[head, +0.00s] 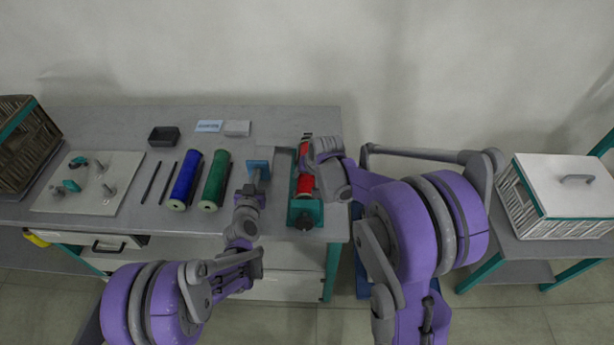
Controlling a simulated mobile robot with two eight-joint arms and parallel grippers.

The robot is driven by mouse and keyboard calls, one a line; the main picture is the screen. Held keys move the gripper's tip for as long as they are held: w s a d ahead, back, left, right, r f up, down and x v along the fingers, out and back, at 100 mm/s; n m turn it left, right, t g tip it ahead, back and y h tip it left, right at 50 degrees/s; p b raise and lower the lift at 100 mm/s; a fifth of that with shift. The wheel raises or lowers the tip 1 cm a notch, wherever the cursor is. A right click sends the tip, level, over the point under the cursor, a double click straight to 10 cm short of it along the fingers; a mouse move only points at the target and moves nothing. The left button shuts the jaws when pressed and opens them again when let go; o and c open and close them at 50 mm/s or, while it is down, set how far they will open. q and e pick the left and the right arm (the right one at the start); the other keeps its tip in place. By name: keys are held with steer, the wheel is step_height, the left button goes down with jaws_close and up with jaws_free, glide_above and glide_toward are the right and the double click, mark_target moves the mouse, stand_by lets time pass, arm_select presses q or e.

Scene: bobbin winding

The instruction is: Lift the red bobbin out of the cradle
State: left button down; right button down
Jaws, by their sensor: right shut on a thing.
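The red bobbin (304,186) lies lengthwise in the teal cradle (305,217) near the right end of the table. My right gripper (313,162) reaches over it from the right and is shut on the red bobbin; the hand hides part of the bobbin and the fingertips. I cannot tell whether the bobbin is clear of the cradle. My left gripper (250,190) is left of the cradle, by a small blue block with a grey post (258,168). Its fingers are too small to tell open from shut.
A blue bobbin (185,180) and a green bobbin (215,180) lie left of my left gripper, with dark rods beside them. A pale board with pegs (90,190) and a wicker basket (25,140) are further left. A lidded crate (565,200) stands at the right.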

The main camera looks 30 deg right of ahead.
steer(key=shift+w+d, duration=0.1)
steer(key=shift+w, duration=0.05)
steer(key=shift+r, duration=5.05)
arm_select(q)
steer(key=shift+f+v, duration=0.25)
steer(key=shift+v, duration=0.9)
steer(key=shift+f+v, duration=0.2)
steer(key=shift+v, duration=0.9)
steer(key=shift+f+v, duration=0.25)
steer(key=shift+v, duration=0.9)
steer(key=shift+s+a, duration=0.1)
steer(key=v, duration=0.7)
steer(key=shift+s+a, duration=0.2)
steer(key=shift+s+f, duration=0.1)
arm_select(e)
steer(key=shift+f, duration=0.1)
